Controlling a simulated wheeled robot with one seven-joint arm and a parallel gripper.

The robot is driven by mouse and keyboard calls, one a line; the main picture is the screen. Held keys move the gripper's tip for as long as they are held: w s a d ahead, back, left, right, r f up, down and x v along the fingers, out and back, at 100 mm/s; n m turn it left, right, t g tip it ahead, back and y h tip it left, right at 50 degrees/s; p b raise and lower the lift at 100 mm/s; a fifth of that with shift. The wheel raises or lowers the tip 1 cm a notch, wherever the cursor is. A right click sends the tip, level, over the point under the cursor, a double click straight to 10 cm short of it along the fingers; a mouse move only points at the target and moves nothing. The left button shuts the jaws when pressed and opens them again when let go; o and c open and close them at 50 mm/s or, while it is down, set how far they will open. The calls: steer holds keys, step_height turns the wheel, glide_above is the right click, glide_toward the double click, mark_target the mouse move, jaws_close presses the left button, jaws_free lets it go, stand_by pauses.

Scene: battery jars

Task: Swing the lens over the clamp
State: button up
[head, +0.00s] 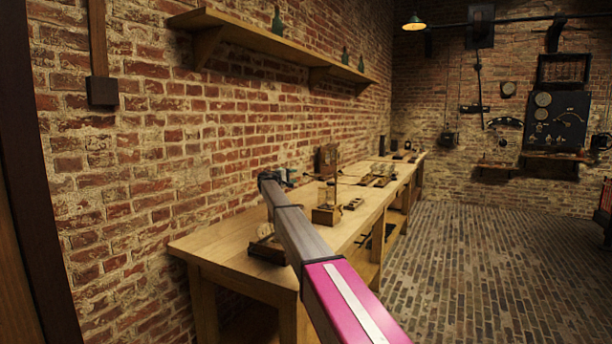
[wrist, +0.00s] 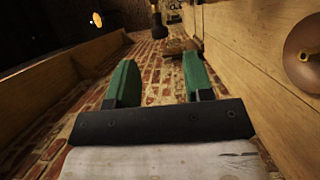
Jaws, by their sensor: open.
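My gripper (wrist: 160,80) shows in the wrist view with two green fingers spread wide apart and nothing between them. In the head view my gripper (head: 272,178) is at the far end of my arm, above the bench near the brick wall. I cannot pick out the lens or the clamp for certain. A small wooden stand with a thin upright (head: 326,215) is on the bench, right of my arm. A low dark-based piece (head: 268,247) lies near the bench's front end, partly behind my arm. A round brownish disc with a brass-coloured centre (wrist: 303,52) is at the wrist view's right edge.
The long wooden bench (head: 215,243) runs along the left brick wall, with several small instruments farther back. A wall shelf (head: 270,45) with green bottles is above it. The brick floor (head: 480,270) to the right is clear. A dark panel (head: 557,120) hangs on the far wall.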

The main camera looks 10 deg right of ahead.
steer(key=x, duration=0.9)
steer(key=shift+w+d, duration=0.2)
steer(key=shift+d, duration=0.05)
jaws_close()
